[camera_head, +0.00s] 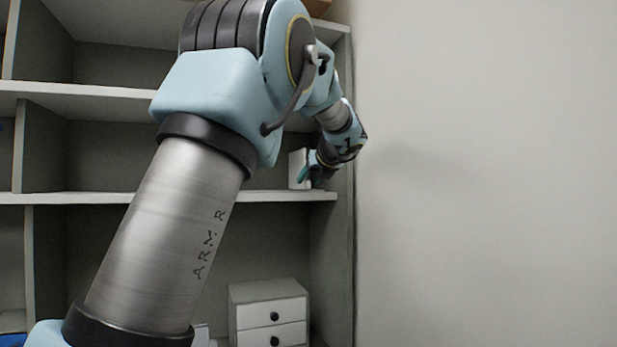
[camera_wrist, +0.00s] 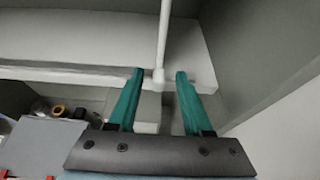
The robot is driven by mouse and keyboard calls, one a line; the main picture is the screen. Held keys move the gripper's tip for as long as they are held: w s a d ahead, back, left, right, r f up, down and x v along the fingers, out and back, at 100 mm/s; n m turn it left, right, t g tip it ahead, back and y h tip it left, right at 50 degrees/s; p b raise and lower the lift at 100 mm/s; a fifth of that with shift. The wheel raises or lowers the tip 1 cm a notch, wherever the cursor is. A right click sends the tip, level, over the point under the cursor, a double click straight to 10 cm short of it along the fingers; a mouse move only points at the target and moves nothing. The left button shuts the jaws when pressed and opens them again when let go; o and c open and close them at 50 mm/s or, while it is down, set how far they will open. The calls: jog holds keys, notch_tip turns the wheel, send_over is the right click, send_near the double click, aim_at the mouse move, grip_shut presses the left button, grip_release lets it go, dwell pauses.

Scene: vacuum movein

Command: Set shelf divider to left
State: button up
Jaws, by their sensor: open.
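The shelf divider (camera_wrist: 163,35) is a thin white upright panel, seen nearly edge-on in the wrist view. In the head view a white panel (camera_head: 298,167), which looks like the same divider, stands near the right end of a middle shelf (camera_head: 270,196). My gripper (camera_wrist: 160,74) has two teal fingers, open, one on each side of the divider's near edge. In the head view my gripper (camera_head: 310,174) is partly hidden by my wrist.
The shelf's right side wall (camera_head: 331,240) is close to the divider, with a plain wall (camera_head: 480,180) beyond. A white drawer box (camera_head: 268,310) stands in the compartment below. Small items, including an orange ring (camera_wrist: 57,109), lie lower left in the wrist view. The shelf left of the divider looks clear where visible.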

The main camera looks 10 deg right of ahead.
jog(key=shift+x, duration=1.05)
grip_shut()
dwell(0.7)
